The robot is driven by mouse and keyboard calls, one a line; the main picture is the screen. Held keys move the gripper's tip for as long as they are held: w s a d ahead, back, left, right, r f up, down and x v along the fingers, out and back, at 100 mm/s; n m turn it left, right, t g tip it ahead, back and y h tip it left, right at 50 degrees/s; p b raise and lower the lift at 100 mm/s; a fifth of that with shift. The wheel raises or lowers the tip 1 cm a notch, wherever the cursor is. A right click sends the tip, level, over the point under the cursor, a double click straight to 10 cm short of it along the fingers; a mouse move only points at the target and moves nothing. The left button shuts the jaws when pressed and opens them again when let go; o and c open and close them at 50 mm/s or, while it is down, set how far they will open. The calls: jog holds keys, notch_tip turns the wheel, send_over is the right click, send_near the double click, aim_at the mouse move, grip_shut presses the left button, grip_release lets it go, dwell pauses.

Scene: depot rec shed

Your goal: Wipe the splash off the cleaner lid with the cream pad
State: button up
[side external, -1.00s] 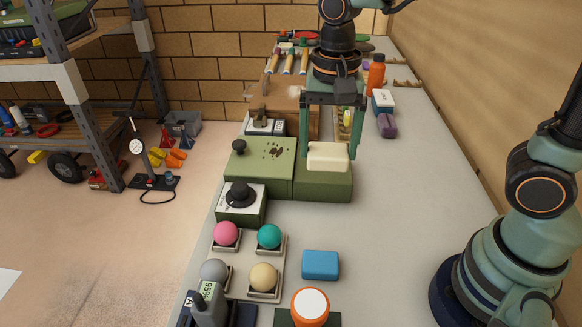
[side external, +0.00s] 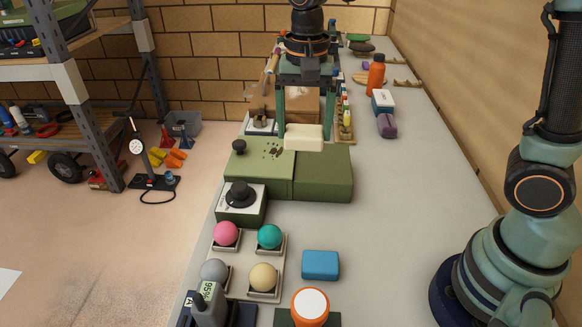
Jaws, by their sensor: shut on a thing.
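The cream pad (side external: 304,138) is held between the two fingers of my gripper (side external: 306,132), which is shut on it. The pad is over the green cleaner box (side external: 323,180), near its far edge and the seam at the middle. I cannot tell whether the pad touches the lid. The cleaner lid (side external: 258,178) is the flat green top on the left, with a black knob at its far left corner. A dark brown splash (side external: 274,150) of several spots shows on the lid just left of the pad. The pad may hide part of it.
A black-knobbed box (side external: 240,200) stands in front of the cleaner. Nearer are several coloured balls (side external: 269,236) on holders, a blue block (side external: 320,265) and an orange-white jar (side external: 311,305). An orange bottle (side external: 376,75) stands behind.

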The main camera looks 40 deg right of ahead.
jog(key=w+d+f, duration=0.1)
jog(key=w+f, duration=0.1)
jog(key=w, duration=0.4)
jog(key=w+d+f, duration=0.1)
jog(key=w+f, duration=0.2)
jog(key=w, duration=0.4)
jog(key=shift+s+d+f, duration=0.1)
jog(key=shift+f, duration=1.55)
jog(key=shift+s+d+f, duration=0.1)
jog(key=shift+f, duration=1.5)
jog(key=shift+w+d+f, duration=0.4)
jog(key=shift+f, duration=0.1)
jog(key=shift+c, duration=0.7)
jog(key=shift+w+d+f, duration=0.1)
jog(key=shift+w+d, duration=2)
jog(key=shift+w, duration=0.05)
jog(key=shift+s+a, duration=2.45)
jog(key=shift+s, duration=0.05)
notch_tip(320, 180, up, 8)
